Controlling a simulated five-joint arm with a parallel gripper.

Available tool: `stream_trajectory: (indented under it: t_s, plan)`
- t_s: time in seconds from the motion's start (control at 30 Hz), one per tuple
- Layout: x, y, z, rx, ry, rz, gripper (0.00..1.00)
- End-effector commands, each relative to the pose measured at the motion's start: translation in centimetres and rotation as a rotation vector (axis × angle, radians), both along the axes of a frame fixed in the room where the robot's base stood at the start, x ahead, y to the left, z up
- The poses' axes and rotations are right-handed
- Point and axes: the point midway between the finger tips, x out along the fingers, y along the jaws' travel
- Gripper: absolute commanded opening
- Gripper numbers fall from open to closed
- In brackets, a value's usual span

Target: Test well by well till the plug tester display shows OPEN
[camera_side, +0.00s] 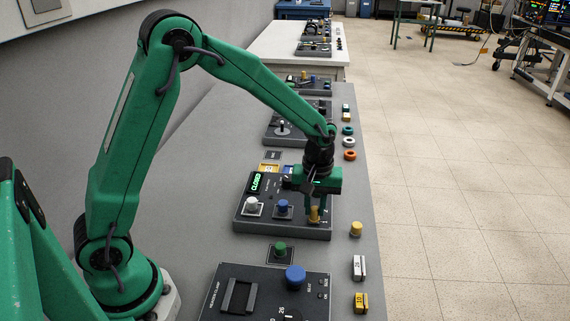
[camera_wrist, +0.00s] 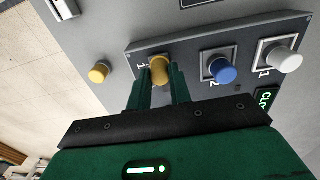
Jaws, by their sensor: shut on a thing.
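The plug tester (camera_side: 246,222) is a dark slanted box on the bench, and its display (camera_side: 256,183) reads CLOSED in green. A white plug (camera_side: 252,203) and a blue plug (camera_side: 283,206) stand in wells on it; both show in the wrist view, the white plug (camera_wrist: 287,61) at right and the blue plug (camera_wrist: 222,73) beside it. My gripper (camera_side: 315,207) is shut on a yellow plug (camera_wrist: 160,68) at the well nearest the box's right end. I cannot tell how deep that plug sits. A loose yellow plug (camera_side: 356,229) stands on the bench to the right.
A second device (camera_side: 225,283) with a blue knob (camera_side: 295,276) is in front. Blocks (camera_side: 359,267) and coloured rings (camera_side: 349,155) line the bench's right edge. More dark boxes stand behind the tester. A green button (camera_side: 280,248) sits between the two devices.

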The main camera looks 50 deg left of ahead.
Motion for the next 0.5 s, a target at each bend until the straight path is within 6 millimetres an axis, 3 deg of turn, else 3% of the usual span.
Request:
stream_trajectory:
  t_s: [0.5]
  plan:
    - [0.38,0.42,0.01,0.000,0.001,0.001,0.04]
